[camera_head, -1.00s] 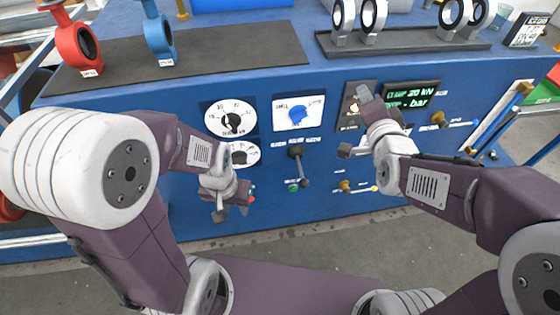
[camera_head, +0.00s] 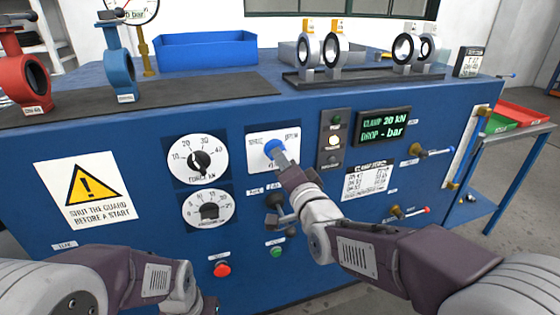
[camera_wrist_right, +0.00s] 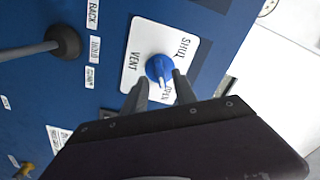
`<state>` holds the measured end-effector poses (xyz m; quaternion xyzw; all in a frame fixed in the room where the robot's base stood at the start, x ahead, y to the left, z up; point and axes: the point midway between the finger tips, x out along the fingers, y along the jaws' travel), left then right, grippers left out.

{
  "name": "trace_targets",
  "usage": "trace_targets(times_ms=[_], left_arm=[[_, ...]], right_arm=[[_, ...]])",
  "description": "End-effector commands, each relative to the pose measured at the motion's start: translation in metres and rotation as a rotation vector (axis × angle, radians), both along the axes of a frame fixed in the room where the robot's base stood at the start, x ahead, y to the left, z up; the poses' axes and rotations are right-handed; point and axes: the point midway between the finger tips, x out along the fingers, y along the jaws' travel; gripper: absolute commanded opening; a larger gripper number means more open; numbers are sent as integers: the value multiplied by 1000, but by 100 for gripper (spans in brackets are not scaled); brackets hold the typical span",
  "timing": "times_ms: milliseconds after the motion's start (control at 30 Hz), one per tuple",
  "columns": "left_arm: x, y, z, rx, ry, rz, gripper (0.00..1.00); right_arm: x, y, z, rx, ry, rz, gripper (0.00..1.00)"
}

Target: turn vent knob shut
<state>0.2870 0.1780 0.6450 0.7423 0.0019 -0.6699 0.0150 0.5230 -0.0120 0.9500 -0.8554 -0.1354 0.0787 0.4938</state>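The vent knob (camera_head: 274,147) is a round blue knob on a white plate on the blue panel. In the right wrist view the knob (camera_wrist_right: 158,67) has a white pointer directed toward the OPEN mark; VENT and SHUT are also printed on the plate (camera_wrist_right: 135,72). My right gripper (camera_wrist_right: 160,80) is open, its fingertips apart on either side of the knob's near edge; whether they touch it is unclear. In the head view the right gripper (camera_head: 282,158) reaches up to the knob and covers part of its plate. My left arm is at the bottom left, its gripper mostly cut off.
A black-knobbed lever (camera_wrist_right: 64,42) sticks out beside the knob plate. Two dial gauges (camera_head: 196,160) are to its left, a lamp strip (camera_head: 333,140) and green display (camera_head: 382,126) to its right. A red button (camera_head: 222,269) and green button (camera_head: 277,252) sit below.

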Motion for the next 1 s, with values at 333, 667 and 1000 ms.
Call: trace_targets(times_ms=[333,667,1000], left_arm=[[0,0,-2,0,0,0,36],[0,0,-2,0,0,0,36],[0,0,-4,0,0,0,36]], right_arm=[[24,8,0,0,0,0,34],[24,8,0,0,0,0,0],[24,8,-1,-47,-15,0,0]])
